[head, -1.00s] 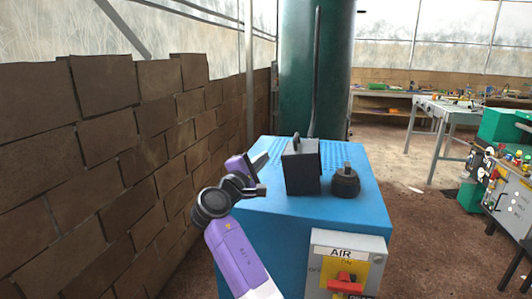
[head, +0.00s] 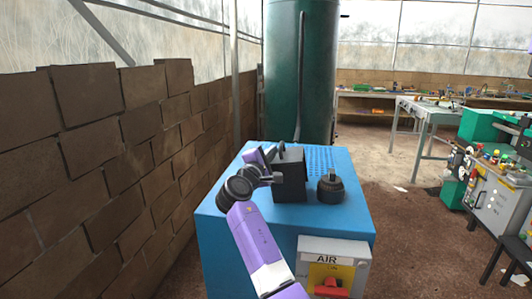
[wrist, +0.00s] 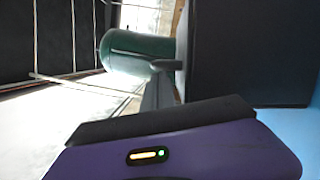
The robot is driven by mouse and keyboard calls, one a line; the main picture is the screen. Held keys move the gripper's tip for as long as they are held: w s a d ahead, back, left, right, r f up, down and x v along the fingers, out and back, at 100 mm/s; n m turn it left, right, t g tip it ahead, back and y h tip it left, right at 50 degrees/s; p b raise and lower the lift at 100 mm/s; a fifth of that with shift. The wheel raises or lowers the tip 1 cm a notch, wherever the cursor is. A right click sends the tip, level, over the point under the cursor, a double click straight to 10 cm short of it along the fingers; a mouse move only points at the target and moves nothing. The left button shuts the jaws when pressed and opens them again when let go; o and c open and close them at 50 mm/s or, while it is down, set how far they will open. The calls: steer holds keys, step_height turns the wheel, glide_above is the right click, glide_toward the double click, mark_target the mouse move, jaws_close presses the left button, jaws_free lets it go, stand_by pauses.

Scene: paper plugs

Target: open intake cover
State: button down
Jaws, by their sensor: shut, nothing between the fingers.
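A dark upright box (head: 291,182), which I take to be the intake cover, stands on top of the blue machine (head: 236,262). It looks closed; its upper left part is hidden behind my gripper. My gripper (head: 279,150) is shut and empty at the box's upper left side, on the end of my purple arm. In the wrist view my grey finger (wrist: 160,85) is close beside the dark box (wrist: 248,52). I cannot tell whether they touch.
A round dark knob (head: 330,188) stands right of the box. An AIR switch panel (head: 333,253) with a red handle is on the front. A green tank (head: 300,75) rises behind, and a brick wall (head: 110,170) runs along the left. Floor at right is partly free.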

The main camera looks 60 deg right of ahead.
mark_target(291, 158)
steer(key=s+r+m+p, duration=0.1)
steer(key=s+d+r+m+p, duration=0.1)
steer(key=s, duration=0.1)
steer(key=s+d+r+m+p, duration=0.1)
steer(key=s, duration=0.1)
steer(key=shift+r+m+y, duration=0.15)
steer(key=shift+m+y, duration=0.25)
steer(key=shift+s+d, duration=0.15)
steer(key=shift+s, duration=0.25)
steer(key=shift+w, duration=0.1)
